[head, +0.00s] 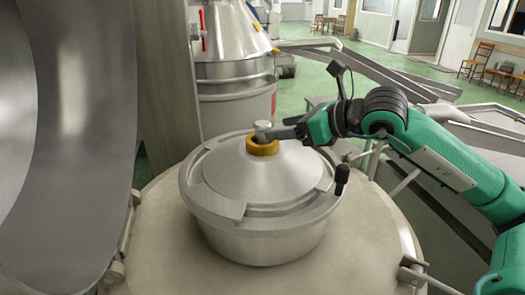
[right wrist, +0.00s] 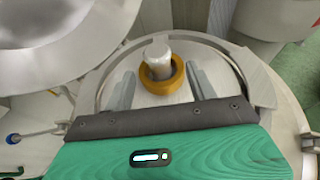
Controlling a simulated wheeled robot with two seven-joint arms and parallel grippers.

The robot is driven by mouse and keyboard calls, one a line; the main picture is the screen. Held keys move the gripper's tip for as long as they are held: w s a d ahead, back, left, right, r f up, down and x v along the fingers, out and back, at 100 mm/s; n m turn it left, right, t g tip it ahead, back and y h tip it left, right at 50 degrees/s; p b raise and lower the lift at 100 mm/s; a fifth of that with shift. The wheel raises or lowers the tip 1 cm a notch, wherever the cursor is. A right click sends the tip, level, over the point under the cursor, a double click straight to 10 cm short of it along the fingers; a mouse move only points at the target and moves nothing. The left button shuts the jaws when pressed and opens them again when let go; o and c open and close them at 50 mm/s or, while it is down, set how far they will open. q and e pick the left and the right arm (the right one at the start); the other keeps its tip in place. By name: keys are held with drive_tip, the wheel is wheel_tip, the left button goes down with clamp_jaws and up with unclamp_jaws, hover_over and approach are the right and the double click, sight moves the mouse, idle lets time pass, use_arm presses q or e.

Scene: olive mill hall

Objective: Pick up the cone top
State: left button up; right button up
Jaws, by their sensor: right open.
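The cone top (head: 262,180) is a round metal lid with a shallow conical surface, seated on a metal bowl-shaped vessel. At its peak is a short grey knob (head: 263,128) with a yellow-brown ring (head: 262,147) around its base. My right gripper (head: 285,131) reaches in from the right at the height of the knob. In the right wrist view, its two fingers (right wrist: 162,90) are apart, with the knob (right wrist: 157,55) and ring (right wrist: 162,75) showing between and just beyond them. Whether a finger touches the knob cannot be told. My left gripper is not in view.
The vessel (head: 265,245) stands on a round pale top (head: 165,235). A large curved metal surface (head: 60,150) fills the left. A metal tank (head: 232,75) stands behind. Green floor (head: 310,75) shows further back.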

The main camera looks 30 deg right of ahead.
sight(270, 126)
drive_tip(key=shift+w+a+f, duration=0.1)
drive_tip(key=shift+w+a, duration=0.15)
drive_tip(key=shift+w, duration=0.1)
drive_tip(key=shift+w+a+p, duration=0.2)
drive_tip(key=shift+w+p, duration=0.1)
drive_tip(key=shift+p, duration=0.35)
drive_tip(key=p+x, duration=0.3)
drive_tip(key=shift+w+a, duration=0.25)
drive_tip(key=shift+w+a+f, duration=0.15)
drive_tip(key=shift+w+f, duration=0.2)
drive_tip(key=shift+w, duration=0.05)
clamp_jaws()
drive_tip(key=shift+r, duration=0.2)
